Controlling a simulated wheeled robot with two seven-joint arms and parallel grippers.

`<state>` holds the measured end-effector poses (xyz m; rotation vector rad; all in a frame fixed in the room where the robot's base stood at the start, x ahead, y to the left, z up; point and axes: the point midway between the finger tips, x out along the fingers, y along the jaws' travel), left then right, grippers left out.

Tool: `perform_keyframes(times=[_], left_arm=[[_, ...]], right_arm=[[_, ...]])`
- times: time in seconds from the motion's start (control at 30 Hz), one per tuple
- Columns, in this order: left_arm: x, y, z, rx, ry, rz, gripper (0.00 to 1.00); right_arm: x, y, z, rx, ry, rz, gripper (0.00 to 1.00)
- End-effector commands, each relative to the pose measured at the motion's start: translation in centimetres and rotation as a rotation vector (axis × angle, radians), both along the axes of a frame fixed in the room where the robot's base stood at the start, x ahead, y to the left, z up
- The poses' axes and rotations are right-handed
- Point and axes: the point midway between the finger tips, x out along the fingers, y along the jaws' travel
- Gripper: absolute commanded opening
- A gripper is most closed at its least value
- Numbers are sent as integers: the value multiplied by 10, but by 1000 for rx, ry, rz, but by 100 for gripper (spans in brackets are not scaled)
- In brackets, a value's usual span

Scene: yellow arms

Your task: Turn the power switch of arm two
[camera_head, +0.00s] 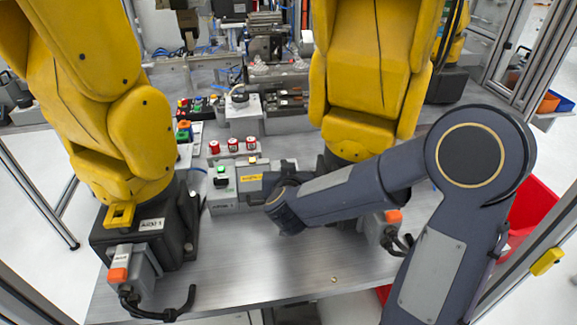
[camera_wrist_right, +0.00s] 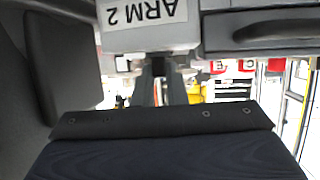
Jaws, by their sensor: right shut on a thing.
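A grey box with an orange part (camera_head: 393,216) shows just beyond the arm. The yellow arm two (camera_head: 365,75) stands behind. My left gripper is not in view.
Arm one (camera_head: 120,130) stands at left, with its own orange-tipped grey box (camera_head: 118,274). Red buttons (camera_head: 232,145) and a green button (camera_head: 221,181) sit between the arms. The table front (camera_head: 270,270) is clear. A red bin (camera_head: 530,205) is at right.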

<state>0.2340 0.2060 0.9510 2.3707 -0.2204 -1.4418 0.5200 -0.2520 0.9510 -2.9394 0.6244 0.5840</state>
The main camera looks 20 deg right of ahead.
Motion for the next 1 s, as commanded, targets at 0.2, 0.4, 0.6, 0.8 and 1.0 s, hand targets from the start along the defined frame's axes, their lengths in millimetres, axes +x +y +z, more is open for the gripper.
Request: perform_keyframes(times=[0.2,0.4,0.6,0.8,1.0], left_arm=[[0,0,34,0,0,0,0],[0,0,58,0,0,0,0],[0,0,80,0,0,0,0],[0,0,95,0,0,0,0],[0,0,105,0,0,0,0]], right_arm=[[2,6,5,-3,5,-186,0],[4,7,5,-3,4,-380,0],[6,8,5,-2,2,-562,0],[8,8,3,-1,0,-713,0],[9,9,2,0,0,-817,0]])
